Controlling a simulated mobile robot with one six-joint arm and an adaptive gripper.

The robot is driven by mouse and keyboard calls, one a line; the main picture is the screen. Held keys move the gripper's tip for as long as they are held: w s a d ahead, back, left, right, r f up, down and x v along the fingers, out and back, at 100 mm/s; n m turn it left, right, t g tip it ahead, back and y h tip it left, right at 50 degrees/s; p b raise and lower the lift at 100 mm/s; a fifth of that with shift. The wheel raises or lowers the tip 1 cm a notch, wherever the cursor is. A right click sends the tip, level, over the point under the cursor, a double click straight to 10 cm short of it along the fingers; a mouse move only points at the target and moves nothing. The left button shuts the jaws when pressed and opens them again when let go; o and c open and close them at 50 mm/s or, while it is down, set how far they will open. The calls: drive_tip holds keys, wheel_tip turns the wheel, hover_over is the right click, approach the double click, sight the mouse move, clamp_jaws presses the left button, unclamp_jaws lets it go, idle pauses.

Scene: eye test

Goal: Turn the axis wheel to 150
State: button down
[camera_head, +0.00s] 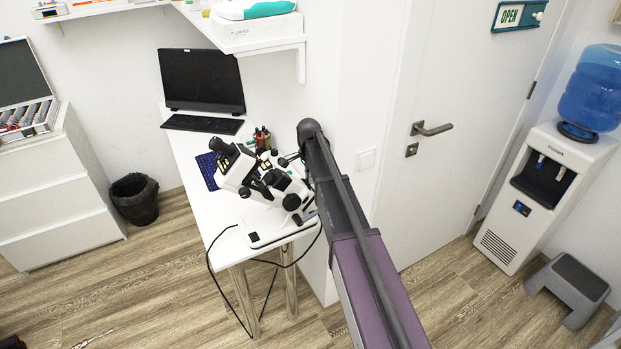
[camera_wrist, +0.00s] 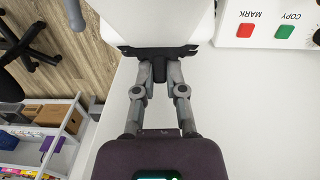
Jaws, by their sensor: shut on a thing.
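A white instrument with black knobs and eyepiece (camera_head: 265,185) stands on the white desk (camera_head: 225,235) in the head view. In the wrist view a smooth white body with a black edge (camera_wrist: 158,20) fills the top middle. My gripper (camera_wrist: 158,72) is shut there, its two fingertips close together on a small dark part at that edge, which looks like the axis wheel. The fingers hide most of it. No scale or number can be read in either view. In the head view my arm hides the gripper.
A white panel with red MARK and green COPY buttons (camera_wrist: 265,30) lies right of the gripper in the wrist view. A monitor (camera_head: 202,80), keyboard (camera_head: 202,124) and pen holder (camera_head: 262,138) are behind the instrument. A black cable (camera_head: 212,262) hangs off the desk.

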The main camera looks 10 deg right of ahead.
drive_tip(key=shift+w+a+n+g, duration=0.15)
drive_tip(key=shift+w+n+g, duration=0.2)
drive_tip(key=shift+n+g, duration=0.15)
drive_tip(key=c, duration=0.7)
unclamp_jaws()
drive_tip(key=shift+f, duration=0.1)
drive_tip(key=shift+s, duration=0.15)
